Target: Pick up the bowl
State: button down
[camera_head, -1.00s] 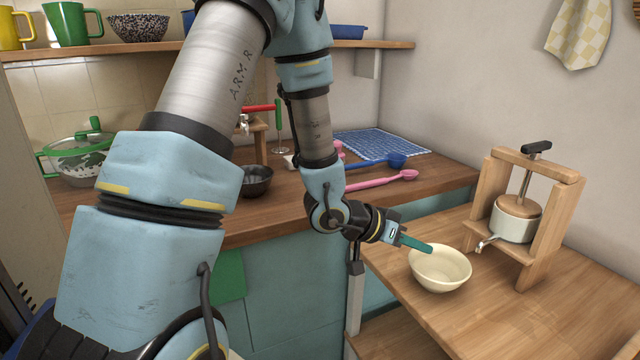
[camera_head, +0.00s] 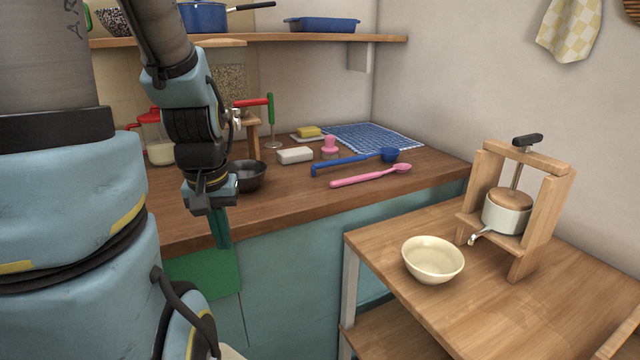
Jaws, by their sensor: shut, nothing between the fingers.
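A cream bowl (camera_head: 433,262) sits upright on the wooden side table at the right, left of a wooden press. My gripper (camera_head: 221,232) is shut and empty. Its teal fingers point down in front of the counter's front edge, well to the left of the bowl and apart from it. A dark bowl (camera_head: 248,176) stands on the counter close to the right of my gripper in the picture.
The press (camera_head: 515,208) stands behind and right of the cream bowl on the side table (camera_head: 420,318). The counter (camera_head: 290,208) holds a blue ladle (camera_head: 345,164), a pink spoon (camera_head: 365,177) and a white block (camera_head: 294,155). The side table's front is clear.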

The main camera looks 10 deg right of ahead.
aim_at(431, 261)
jog(key=k+j+u, duration=0.1)
jog(key=k, duration=0.8)
